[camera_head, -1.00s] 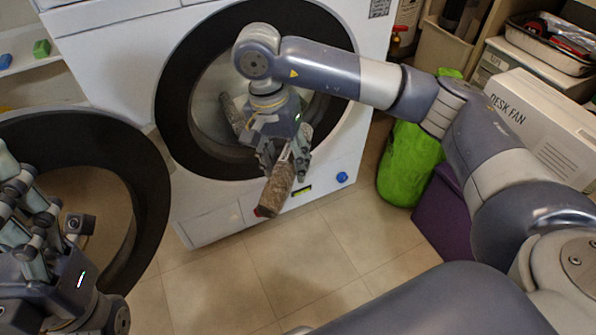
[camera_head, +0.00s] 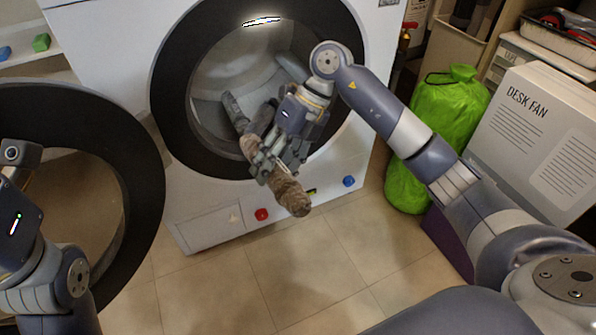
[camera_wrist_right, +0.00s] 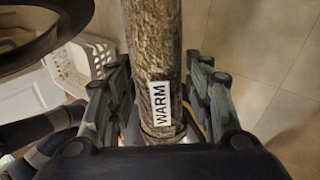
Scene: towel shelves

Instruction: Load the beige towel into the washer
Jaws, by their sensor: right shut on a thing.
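The beige-brown rolled towel (camera_head: 292,194) is held crosswise in my right gripper (camera_head: 272,165) at the washer's opening. Its near end sticks out in front of the lower rim, and its other end points toward the drum. In the right wrist view the towel (camera_wrist_right: 152,45) runs between both fingers of the right gripper (camera_wrist_right: 160,95), with a white WARM label over it. A greyish roll (camera_head: 234,108) lies in the drum; I cannot tell whether it is part of this towel. The washer (camera_head: 205,210) has an open round front. My left gripper (camera_head: 15,205) is at the left edge, its fingers out of sight.
The washer's open black-rimmed door (camera_head: 152,185) stands at the left, near my left arm. A red button (camera_head: 261,214) and a blue button (camera_head: 348,181) are on the lower front. A green bag (camera_head: 440,115) and a desk fan box (camera_head: 535,140) stand right. The floor in front is clear.

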